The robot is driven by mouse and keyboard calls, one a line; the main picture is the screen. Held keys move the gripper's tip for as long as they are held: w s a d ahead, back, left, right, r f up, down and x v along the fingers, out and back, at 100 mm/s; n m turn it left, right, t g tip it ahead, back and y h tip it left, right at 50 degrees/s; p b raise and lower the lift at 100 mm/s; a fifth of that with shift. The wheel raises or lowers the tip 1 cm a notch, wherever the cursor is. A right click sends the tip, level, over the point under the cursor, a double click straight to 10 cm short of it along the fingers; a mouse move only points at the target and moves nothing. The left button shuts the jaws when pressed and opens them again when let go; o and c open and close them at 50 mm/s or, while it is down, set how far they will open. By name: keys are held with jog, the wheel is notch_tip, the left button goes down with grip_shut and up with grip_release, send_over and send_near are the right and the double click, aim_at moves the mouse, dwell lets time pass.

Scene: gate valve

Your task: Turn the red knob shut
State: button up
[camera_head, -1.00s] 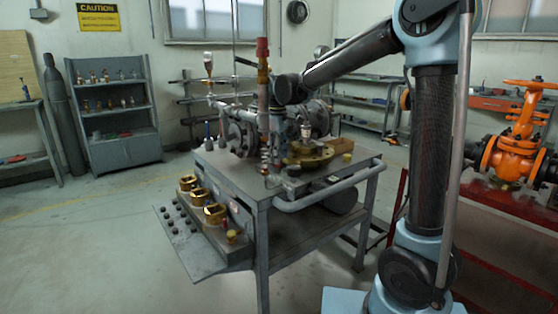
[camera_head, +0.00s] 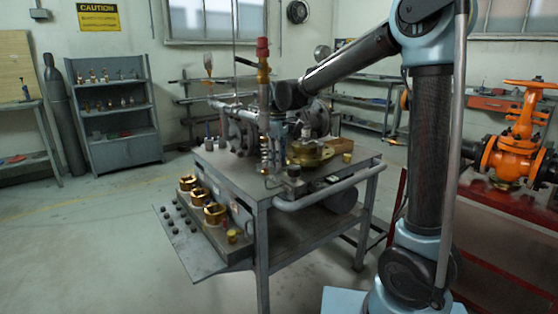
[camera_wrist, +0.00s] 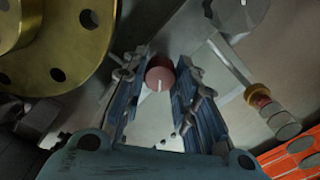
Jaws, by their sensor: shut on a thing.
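The red knob (camera_wrist: 160,74) shows in the wrist view as a small dark red cylinder with a pale line on its face, roughly vertical in the picture. My gripper (camera_wrist: 162,68) is shut on it, with one blue-grey finger on its left and one on its right. The exact contact at the fingertips is hard to see. In the head view my arm reaches over the steel workbench (camera_head: 228,178), and its dark wrist end is among the pipes. The knob and fingertips cannot be made out there.
A brass flange (camera_wrist: 60,40) lies close by at the upper left of the wrist view. In the head view a red-topped upright pipe (camera_head: 262,72) stands beside my wrist. Gold fittings (camera_head: 201,197) line the bench's front. An orange valve (camera_head: 512,150) is at the right.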

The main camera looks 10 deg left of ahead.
jog(key=shift+m, duration=1.7)
jog(key=m, duration=0.4)
jog(key=shift+w+a, duration=0.1)
jog(key=o, duration=1.1)
jog(key=shift+r, duration=0.1)
notch_tip(320, 180, up, 12)
jog(key=shift+f, duration=0.1)
